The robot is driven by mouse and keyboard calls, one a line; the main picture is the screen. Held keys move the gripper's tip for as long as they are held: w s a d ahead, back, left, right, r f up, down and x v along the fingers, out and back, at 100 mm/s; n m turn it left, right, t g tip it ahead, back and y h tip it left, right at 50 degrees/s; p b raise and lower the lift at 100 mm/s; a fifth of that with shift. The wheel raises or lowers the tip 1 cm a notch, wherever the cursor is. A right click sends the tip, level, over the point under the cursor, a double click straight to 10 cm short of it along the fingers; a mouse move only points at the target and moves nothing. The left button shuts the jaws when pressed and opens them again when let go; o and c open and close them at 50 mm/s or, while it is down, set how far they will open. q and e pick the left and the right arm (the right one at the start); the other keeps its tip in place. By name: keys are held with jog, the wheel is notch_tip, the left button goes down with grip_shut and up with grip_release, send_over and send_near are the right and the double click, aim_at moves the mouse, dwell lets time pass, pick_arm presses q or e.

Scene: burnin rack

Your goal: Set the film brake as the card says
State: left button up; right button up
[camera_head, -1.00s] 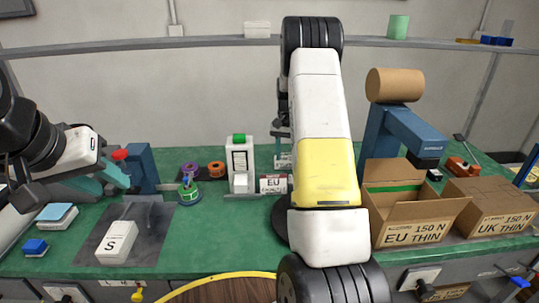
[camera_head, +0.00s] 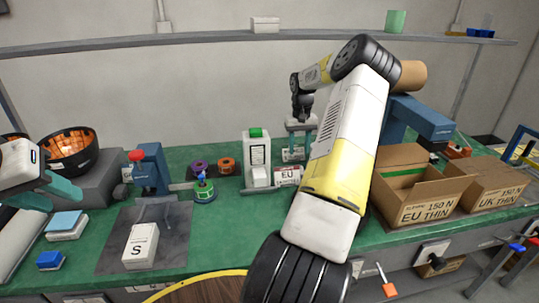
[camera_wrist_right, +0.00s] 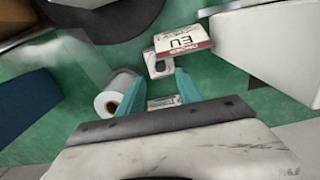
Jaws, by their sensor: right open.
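The white EU card (camera_head: 287,176) stands on the green bench at mid-picture. In the right wrist view the EU card (camera_wrist_right: 183,41) lies above the fingertips, apart from them. I cannot tell which part is the film brake.
A blue machine (camera_head: 425,122) carries a brown roll (camera_head: 412,76).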

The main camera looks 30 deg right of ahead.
notch_tip(320, 180, down, 7)
jog(key=shift+r, duration=0.1)
dwell(0.3)
grip_shut()
